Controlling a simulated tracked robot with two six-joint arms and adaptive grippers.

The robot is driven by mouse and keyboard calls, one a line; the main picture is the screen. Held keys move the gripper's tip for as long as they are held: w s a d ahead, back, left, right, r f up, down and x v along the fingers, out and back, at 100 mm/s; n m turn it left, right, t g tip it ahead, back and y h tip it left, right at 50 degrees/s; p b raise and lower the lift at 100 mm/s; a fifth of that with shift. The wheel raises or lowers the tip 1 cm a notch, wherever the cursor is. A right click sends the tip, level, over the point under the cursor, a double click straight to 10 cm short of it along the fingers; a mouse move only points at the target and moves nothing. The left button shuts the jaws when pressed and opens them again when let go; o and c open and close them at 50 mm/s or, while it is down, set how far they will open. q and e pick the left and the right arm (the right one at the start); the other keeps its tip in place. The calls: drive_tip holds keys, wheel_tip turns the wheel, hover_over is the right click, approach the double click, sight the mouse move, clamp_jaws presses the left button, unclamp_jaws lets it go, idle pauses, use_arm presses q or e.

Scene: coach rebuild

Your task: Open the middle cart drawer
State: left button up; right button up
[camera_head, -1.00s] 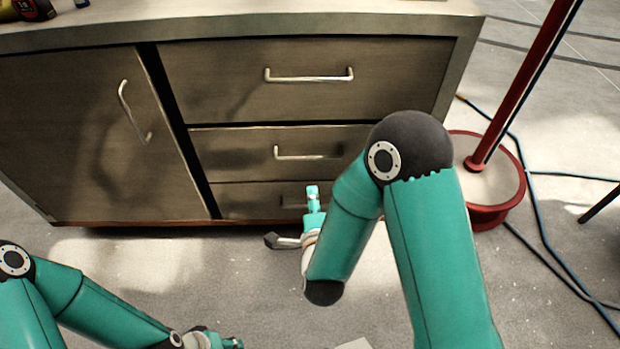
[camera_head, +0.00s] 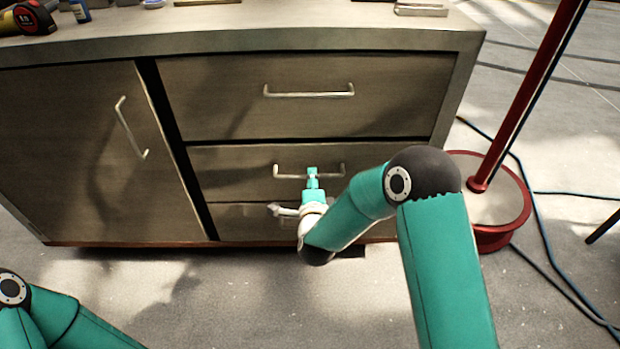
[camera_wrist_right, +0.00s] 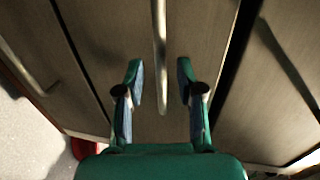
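The grey-brown cart's middle drawer (camera_head: 232,172) is shut, flush with the front. Its pale bar handle (camera_head: 335,171) runs across it, partly hidden by my right gripper (camera_head: 312,176). In the right wrist view, my right gripper (camera_wrist_right: 159,72) is open, its two fingers apart. The middle handle (camera_wrist_right: 159,30) lies between the fingertips in that picture; I cannot tell whether they touch it or how deep they reach. My left arm shows at the lower left of the head view; its gripper is out of the picture.
The top drawer (camera_head: 225,100), bottom drawer (camera_head: 250,225) and left door (camera_head: 60,150) are shut. A red post on a round base (camera_head: 490,200) stands right of the cart, with blue cables on the floor. A tape measure (camera_head: 28,18) lies on the cart top.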

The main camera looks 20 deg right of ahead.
drive_tip(key=shift+x, duration=1.35)
drive_tip(key=shift+c, duration=0.3)
clamp_jaws()
drive_tip(key=shift+a, duration=0.1)
